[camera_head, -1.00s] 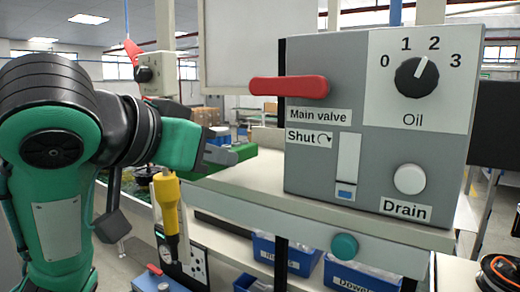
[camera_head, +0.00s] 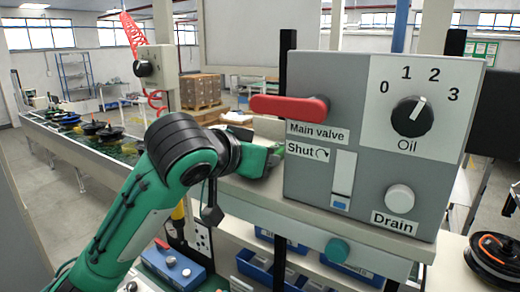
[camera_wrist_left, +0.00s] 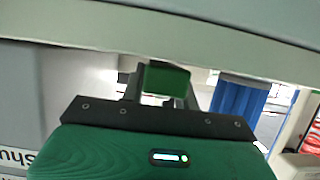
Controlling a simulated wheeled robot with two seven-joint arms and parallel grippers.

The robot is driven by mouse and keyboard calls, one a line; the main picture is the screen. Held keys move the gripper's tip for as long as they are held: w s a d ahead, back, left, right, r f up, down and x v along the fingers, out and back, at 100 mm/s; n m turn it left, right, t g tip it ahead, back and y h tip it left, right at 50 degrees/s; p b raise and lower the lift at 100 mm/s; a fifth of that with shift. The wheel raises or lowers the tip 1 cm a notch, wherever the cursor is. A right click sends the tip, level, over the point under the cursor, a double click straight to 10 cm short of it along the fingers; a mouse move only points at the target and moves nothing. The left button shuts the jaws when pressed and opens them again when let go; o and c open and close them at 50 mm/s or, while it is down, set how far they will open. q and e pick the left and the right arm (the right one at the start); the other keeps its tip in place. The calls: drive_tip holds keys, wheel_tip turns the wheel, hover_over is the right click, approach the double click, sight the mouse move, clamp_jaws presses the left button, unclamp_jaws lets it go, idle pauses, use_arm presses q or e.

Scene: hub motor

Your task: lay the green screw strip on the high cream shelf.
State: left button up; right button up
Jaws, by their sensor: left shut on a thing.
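My left gripper (camera_head: 268,159) is at the left side of the grey valve panel, over the high cream shelf (camera_head: 262,196). In the left wrist view its jaws (camera_wrist_left: 162,88) are shut on the green screw strip (camera_wrist_left: 166,78), seen end-on as a small green block. In the head view the strip is mostly hidden by the gripper and the panel. I cannot tell whether the strip touches the shelf. My right gripper is not in view.
The grey valve panel (camera_head: 370,190) with a red lever (camera_head: 289,106) stands on the shelf, close to my left gripper. Blue bins (camera_head: 262,268) are below the shelf. A conveyor (camera_head: 75,140) with several parts runs at the left.

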use_arm(q)
drive_tip(key=shift+d+f, duration=0.1)
drive_tip(key=shift+f, duration=0.05)
drive_tip(key=shift+f, duration=0.15)
drive_tip(key=o, duration=1)
drive_tip(key=shift+r, duration=0.2)
drive_tip(key=b+v, duration=0.6)
drive_tip(key=v, duration=0.6)
